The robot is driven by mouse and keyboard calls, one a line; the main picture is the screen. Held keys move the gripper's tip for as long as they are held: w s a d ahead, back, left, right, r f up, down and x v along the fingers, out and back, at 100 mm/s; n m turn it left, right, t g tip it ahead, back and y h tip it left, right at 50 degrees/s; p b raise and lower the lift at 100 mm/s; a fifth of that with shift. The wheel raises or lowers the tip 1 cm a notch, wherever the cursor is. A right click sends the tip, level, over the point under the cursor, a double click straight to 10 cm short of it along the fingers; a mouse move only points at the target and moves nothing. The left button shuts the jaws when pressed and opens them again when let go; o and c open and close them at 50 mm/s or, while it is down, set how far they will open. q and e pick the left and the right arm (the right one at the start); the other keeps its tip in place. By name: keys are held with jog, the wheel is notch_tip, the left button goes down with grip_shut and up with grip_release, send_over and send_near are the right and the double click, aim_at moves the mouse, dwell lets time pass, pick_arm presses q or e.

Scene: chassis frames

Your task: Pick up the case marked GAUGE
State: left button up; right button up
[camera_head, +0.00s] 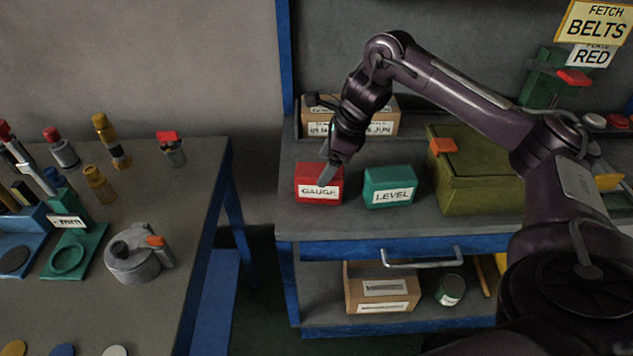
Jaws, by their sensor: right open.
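The red case marked GAUGE (307,190) sits on the grey top of the workbench, near its left end. My right gripper (326,173) points down at the upper right part of the red case, with its fingers overlapping the case in the picture. The jaws are open. I cannot tell whether the fingers touch the case or how far they reach around it. My left gripper is not in view.
A teal case marked LEVEL (390,187) stands just right of the red case. A cardboard box (379,115) is behind, and an olive chest (485,182) stands further right. A separate table (200,215) with several tools is at left, across a gap.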

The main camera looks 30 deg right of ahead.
aim_at(321, 170)
jog(key=shift+a+f+p, duration=0.55)
jog(key=shift+f+p, duration=0.05)
jog(key=shift+f, duration=0.25)
jog(key=x, duration=0.2)
jog(key=shift+w+a+f, duration=0.1)
jog(key=shift+w+f, duration=0.1)
jog(key=shift+f, duration=0.1)
jog(key=shift+w+f, duration=0.1)
jog(key=shift+f, duration=0.1)
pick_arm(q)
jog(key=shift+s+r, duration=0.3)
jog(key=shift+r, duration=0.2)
pick_arm(e)
jog(key=shift+f, duration=0.25)
jog(key=c, duration=1.3)
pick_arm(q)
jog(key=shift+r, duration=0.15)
pick_arm(e)
jog(key=shift+r, duration=0.15)
